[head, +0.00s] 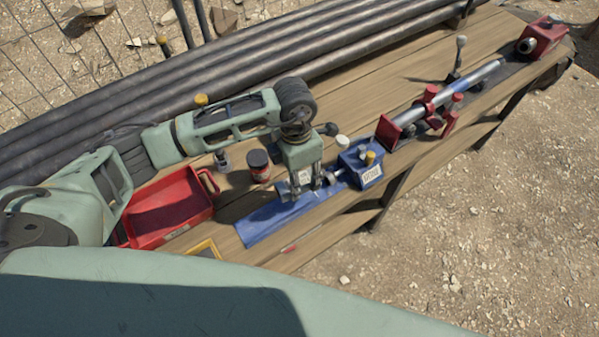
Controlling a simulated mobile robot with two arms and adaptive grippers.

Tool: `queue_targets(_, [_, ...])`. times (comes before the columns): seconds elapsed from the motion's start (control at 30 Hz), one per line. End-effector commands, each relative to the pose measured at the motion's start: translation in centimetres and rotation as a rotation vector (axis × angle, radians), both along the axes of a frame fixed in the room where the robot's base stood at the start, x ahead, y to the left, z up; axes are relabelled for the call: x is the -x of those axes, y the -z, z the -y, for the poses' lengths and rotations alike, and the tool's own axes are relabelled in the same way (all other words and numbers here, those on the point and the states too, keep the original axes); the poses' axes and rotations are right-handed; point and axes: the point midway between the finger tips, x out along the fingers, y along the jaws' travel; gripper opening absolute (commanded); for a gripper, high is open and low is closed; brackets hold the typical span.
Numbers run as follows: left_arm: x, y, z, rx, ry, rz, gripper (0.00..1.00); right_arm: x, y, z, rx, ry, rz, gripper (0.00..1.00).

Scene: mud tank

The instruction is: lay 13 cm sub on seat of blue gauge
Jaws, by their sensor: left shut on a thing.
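The blue gauge (262,221) lies along the front of the wooden bench. It has a long flat blue bed and an upright blue block (367,170) with a white label and a yellow knob at its right end. My left gripper (309,192) points down over the right part of the bed, close to the block. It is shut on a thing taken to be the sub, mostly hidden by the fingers. A small silvery part shows between the fingers and the block; I cannot tell whether it is the sub or part of the gauge. My right gripper is out of view.
A red tray (168,240) stands left of the gauge. A dark red-banded can (259,165) stands behind it. Right of the gauge, a red stand (388,132) carries a silvery rod (470,84). Long dark pipes (250,60) lie along the back.

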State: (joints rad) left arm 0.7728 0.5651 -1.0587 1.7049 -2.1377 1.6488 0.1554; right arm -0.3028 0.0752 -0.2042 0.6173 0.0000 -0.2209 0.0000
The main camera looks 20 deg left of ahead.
Motion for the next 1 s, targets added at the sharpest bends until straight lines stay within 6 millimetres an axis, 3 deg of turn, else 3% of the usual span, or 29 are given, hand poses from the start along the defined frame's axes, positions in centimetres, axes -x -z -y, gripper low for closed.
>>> queue_targets(0.23, [0.0,0.9,0.2,0.005,-0.127,0.0,0.0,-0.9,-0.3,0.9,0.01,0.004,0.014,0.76])
queue_targets(0.7, [0.0,4.9,0.2,0.005,-0.124,0.0,0.0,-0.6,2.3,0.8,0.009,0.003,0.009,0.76])
queue_targets(1.0, [0.0,5.2,0.2,0.005,-0.124,0.0,0.0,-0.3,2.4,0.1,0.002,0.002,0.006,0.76])
